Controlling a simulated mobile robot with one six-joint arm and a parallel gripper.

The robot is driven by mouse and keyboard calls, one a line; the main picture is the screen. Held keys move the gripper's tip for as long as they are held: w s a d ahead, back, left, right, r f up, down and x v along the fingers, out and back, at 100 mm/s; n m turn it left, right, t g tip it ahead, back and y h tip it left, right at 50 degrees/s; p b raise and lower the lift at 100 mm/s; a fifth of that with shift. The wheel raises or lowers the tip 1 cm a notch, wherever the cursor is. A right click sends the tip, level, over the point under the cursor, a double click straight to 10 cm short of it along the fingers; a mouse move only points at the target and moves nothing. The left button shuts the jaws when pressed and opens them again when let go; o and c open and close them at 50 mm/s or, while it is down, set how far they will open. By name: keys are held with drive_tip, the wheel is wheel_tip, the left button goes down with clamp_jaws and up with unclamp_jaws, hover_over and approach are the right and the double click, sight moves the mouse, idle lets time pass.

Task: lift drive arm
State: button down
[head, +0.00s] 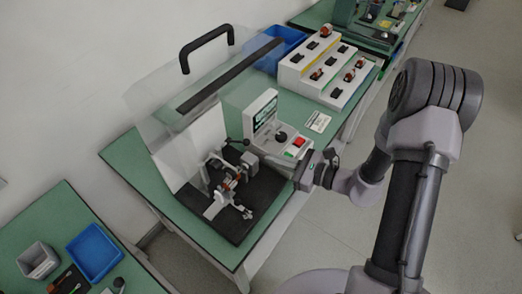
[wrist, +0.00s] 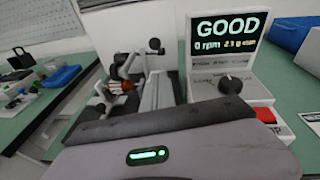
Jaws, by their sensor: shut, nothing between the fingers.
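The test rig stands on a black base (head: 257,211) on the green table, with a rotor with copper-red windings (head: 230,183) across its supports. The drive arm (head: 238,142) appears to be the lever with a black knob beside the screen. The knob also shows in the wrist view (wrist: 155,44), above the rig.
The screen (wrist: 226,31) reads GOOD and 0 rpm. The panel has a black dial (head: 281,137) and a red button (head: 299,142). A clear cover with a black handle (head: 207,44) stands raised over the rig. A stepped white rack (head: 310,75) and blue bin (head: 281,45) are behind.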

drive_tip(key=a, duration=0.1)
drive_tip(key=w+a+r, duration=0.1)
drive_tip(key=a, duration=0.1)
drive_tip(key=w+a+r, duration=0.1)
drive_tip(key=shift+w+a, duration=0.15)
drive_tip(key=r, duration=0.1)
drive_tip(key=w+a+r+p, duration=0.1)
drive_tip(key=r, duration=0.1)
drive_tip(key=r+p, duration=0.1)
drive_tip(key=shift+w+a+r, duration=0.15)
drive_tip(key=shift+a+r, duration=0.05)
drive_tip(key=shift+a, duration=0.2)
drive_tip(key=shift+w+a, duration=0.1)
drive_tip(key=shift+w, duration=0.05)
